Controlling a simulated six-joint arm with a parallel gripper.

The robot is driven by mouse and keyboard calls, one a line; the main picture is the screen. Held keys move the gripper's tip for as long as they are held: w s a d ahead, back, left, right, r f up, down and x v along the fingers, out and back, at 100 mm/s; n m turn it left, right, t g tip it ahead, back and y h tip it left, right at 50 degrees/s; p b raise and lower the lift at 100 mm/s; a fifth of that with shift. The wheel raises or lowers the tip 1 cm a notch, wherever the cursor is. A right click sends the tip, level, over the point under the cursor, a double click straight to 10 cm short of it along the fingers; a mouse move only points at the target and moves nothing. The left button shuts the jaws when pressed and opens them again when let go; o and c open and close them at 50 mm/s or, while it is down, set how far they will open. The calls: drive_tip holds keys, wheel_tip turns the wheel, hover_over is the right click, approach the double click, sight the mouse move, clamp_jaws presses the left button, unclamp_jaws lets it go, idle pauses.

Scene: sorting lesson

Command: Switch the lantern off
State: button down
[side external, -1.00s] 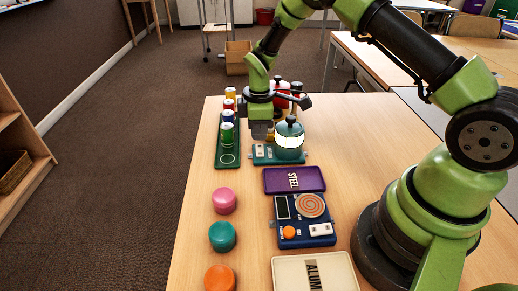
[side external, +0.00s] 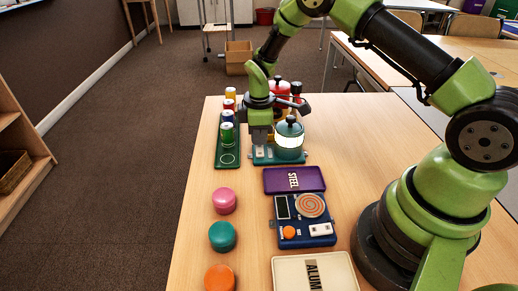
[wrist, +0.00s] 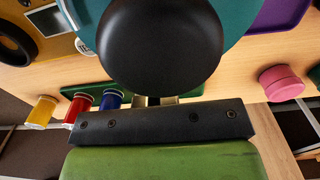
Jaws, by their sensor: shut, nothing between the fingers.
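The lantern (side external: 289,141) is a teal pot shape with a black knob and a white band that glows. It stands on the right part of a teal base (side external: 291,160). A pale switch (side external: 260,151) sits on the base's left part. My gripper (side external: 260,142) is shut and empty, pointing down just above or at the switch; I cannot tell whether it touches. In the wrist view the lantern's black knob (wrist: 160,45) fills the middle, close to my gripper (wrist: 155,101), and hides the switch. The teal lid (wrist: 235,18) shows behind it.
A green tray (side external: 228,160) with several coloured cans is left of the base. A red pot (side external: 279,88) stands behind. A purple tray (side external: 294,180), a blue hotplate panel (side external: 306,232) and a cream tray (side external: 290,275) lie nearer. Pink, teal and orange pucks (side external: 224,200) line the left.

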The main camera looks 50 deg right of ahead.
sight(262, 155)
drive_tip(key=shift+f, duration=0.55)
drive_tip(key=shift+r, duration=3.5)
drive_tip(key=shift+r, duration=0.1)
drive_tip(key=s+a+r+m+t+y, duration=0.1)
drive_tip(key=s+a+r+m+t, duration=0.15)
drive_tip(key=s+r+m, duration=0.6)
drive_tip(key=s+a+r+m+t, duration=0.1)
drive_tip(key=s+a+r+t, duration=0.3)
drive_tip(key=r, duration=0.9)
drive_tip(key=s+m+y, duration=0.1)
drive_tip(key=s+m, duration=0.2)
drive_tip(key=s, duration=0.7)
drive_tip(key=shift+r+t, duration=0.3)
drive_tip(key=shift+t, duration=0.05)
